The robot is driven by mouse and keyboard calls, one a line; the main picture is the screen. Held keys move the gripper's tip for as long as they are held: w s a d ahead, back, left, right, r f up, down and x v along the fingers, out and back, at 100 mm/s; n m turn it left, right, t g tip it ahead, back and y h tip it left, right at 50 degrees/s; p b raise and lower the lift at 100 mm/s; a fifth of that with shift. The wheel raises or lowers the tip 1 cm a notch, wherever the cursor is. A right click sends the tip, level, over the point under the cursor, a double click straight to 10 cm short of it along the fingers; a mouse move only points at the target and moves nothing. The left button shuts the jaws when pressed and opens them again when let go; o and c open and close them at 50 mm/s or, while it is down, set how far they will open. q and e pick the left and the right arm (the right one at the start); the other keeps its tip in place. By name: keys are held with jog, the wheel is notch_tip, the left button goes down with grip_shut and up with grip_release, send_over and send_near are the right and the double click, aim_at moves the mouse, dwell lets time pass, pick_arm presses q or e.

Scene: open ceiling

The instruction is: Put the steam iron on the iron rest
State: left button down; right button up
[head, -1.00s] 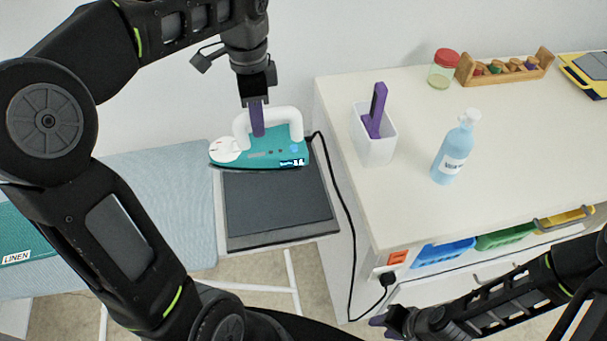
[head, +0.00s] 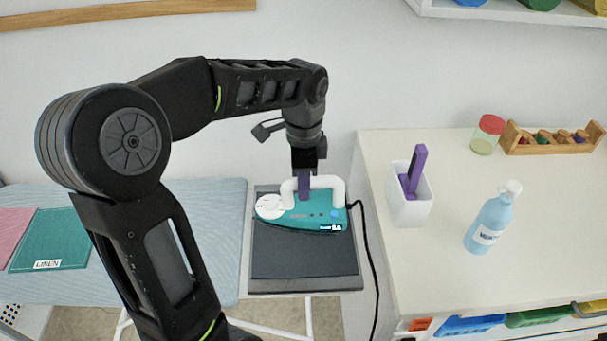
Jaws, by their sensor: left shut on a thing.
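The teal steam iron (head: 312,215) with a white handle is over the back part of the dark iron rest (head: 303,258), a flat grey pad in a light frame. My left gripper (head: 304,188) comes down from above and is shut on the iron's white handle. The iron lies level, its nose to the left. Whether its sole touches the rest or hovers just above it cannot be told. My right gripper is out of view.
The blue ironing board (head: 210,240) lies left of the rest, with folded linen (head: 55,238) on it. A black cord (head: 371,260) runs from the iron down beside the white cabinet (head: 440,270). A white holder (head: 410,205), a blue bottle (head: 490,220) and a red-lidded jar (head: 487,135) stand on the cabinet.

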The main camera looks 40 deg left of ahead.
aim_at(304, 206)
pick_arm(q)
jog(key=shift+f, duration=0.35)
jog(key=shift+f, duration=2)
jog(key=c, duration=1.2)
grip_release()
jog(key=shift+o, duration=0.2)
notch_tip(304, 206, up, 12)
jog(key=shift+r, duration=0.1)
